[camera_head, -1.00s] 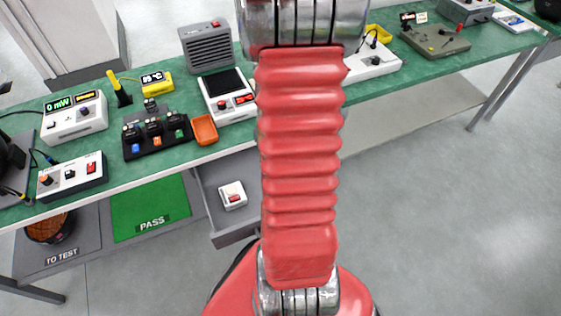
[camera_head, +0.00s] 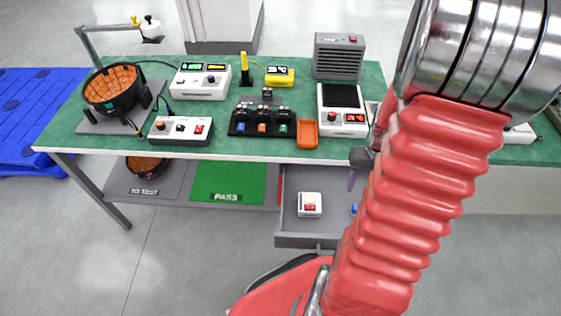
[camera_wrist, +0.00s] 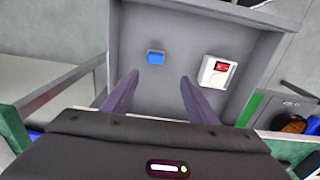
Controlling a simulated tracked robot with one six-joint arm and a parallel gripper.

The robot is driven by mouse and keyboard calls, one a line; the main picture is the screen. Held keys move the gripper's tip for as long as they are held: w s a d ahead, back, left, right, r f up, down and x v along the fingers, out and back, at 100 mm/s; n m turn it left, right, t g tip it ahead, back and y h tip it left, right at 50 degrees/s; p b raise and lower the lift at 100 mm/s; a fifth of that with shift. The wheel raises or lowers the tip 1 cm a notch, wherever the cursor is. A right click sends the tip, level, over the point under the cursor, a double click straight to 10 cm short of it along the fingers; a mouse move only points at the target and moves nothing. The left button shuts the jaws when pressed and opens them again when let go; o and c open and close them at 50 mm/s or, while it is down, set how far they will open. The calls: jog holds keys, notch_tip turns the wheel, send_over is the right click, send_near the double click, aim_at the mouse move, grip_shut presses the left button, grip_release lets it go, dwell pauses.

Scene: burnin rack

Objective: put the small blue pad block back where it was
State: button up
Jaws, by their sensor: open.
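The small blue pad block (camera_wrist: 156,57) lies on the floor of an open grey drawer (camera_wrist: 190,15). In the head view, only part of the blue block (camera_head: 355,209) shows beside my red arm. My gripper (camera_wrist: 160,79) is open and empty, with its two dark purple fingers apart. In the wrist view the block appears beyond the fingertips, between their lines, and is not touched. In the head view my gripper (camera_head: 354,178) hangs at the bench's front edge, above the drawer (camera_head: 290,240), partly hidden by my arm.
A white box with a red display (camera_head: 310,204) sits in the drawer left of the block. The green bench top (camera_head: 210,145) overhangs the drawer. A black tray of small modules (camera_head: 262,125) and an orange bin (camera_head: 304,134) stand on the bench. A green PASS mat (camera_head: 228,180) lies left.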

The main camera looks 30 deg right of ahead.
jog(key=w+a+r+n+t+h, duration=0.1)
jog(key=w+a+r, duration=0.2)
jog(key=a+r, duration=0.4)
jog(key=w+a+r+n+t, duration=0.1)
jog(key=w+a+r+n, duration=0.1)
jog(key=w+a+r, duration=0.35)
jog(key=s+a+r+n+t, duration=0.1)
jog(key=s+a+r, duration=0.1)
jog(key=a+r, duration=0.2)
jog(key=s+a+r+n+t, duration=0.1)
jog(key=s+a+r, duration=0.1)
jog(key=a+r, duration=0.2)
jog(key=s+a+r+t+y, duration=0.1)
jog(key=a+r, duration=0.3)
jog(key=a, duration=0.5)
jog(key=shift+s+r+n, duration=0.35)
jog(key=shift+s+n, duration=0.05)
jog(key=shift+s, duration=0.4)
jog(key=shift+c, duration=0.7)
